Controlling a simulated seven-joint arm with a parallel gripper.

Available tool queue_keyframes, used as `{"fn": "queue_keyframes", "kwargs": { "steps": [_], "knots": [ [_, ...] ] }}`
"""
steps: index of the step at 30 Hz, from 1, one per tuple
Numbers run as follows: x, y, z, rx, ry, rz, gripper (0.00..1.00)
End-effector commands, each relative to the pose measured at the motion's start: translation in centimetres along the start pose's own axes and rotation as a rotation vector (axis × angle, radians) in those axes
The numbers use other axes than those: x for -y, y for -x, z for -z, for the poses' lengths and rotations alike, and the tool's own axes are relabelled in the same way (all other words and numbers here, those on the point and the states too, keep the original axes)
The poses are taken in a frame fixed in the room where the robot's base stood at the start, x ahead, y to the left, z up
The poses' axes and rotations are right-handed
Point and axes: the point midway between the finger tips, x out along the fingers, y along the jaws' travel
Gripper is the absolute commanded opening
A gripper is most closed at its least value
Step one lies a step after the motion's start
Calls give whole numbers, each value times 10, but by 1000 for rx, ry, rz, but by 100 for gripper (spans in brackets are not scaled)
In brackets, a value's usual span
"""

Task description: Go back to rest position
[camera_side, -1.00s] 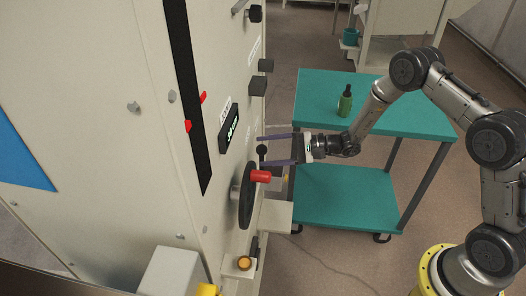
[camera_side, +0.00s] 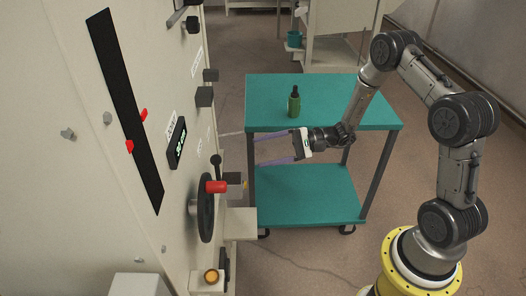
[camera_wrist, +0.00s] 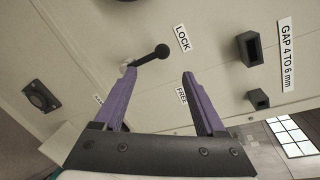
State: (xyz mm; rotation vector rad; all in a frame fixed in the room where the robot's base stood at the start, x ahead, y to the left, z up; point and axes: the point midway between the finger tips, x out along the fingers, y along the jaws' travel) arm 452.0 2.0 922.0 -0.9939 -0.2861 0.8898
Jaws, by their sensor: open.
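My gripper (camera_side: 262,150) is open and empty, held in the air in front of the cream machine panel, clear of it in the side view. In the wrist view, its two purple fingers (camera_wrist: 158,76) point toward the panel. A small lever with a black ball knob (camera_side: 216,160) stands on the panel, left of the fingertips. In the wrist view the knob (camera_wrist: 162,51) lies beyond the gap between the fingers, and the lever points toward the LOCK label (camera_wrist: 182,38). The FREE label (camera_wrist: 182,96) is partly beside the right finger.
A handwheel (camera_side: 206,208) with a red handle (camera_side: 216,187) sits below the lever. A teal cart (camera_side: 345,114) carrying a green bottle (camera_side: 294,103) stands behind my gripper. Dark square blocks (camera_wrist: 250,48) stick out of the panel. Floor right of the cart is open.

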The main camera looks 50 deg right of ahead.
Motion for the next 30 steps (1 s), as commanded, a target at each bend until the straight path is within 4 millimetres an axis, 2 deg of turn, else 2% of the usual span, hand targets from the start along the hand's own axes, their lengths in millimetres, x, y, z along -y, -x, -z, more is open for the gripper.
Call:
{"fn": "queue_keyframes", "kwargs": {
  "steps": [4,5,8,11,12,15,18,21,24,27,30],
  "knots": [
    [2,-5,-5,12,11,-6,73],
    [6,-7,-9,19,26,-6,73],
    [37,-16,-33,49,117,-1,73],
    [70,-24,-84,121,261,-31,73],
    [79,-25,-112,159,329,-64,73],
    [85,-19,-177,245,487,-173,73],
    [76,-4,-234,305,636,-307,73],
    [57,22,-279,333,787,-456,73],
    [34,55,-308,318,943,-610,73],
    [12,93,-320,254,1099,-762,73],
    [-3,131,-318,147,1238,-894,73]
  ]
}}
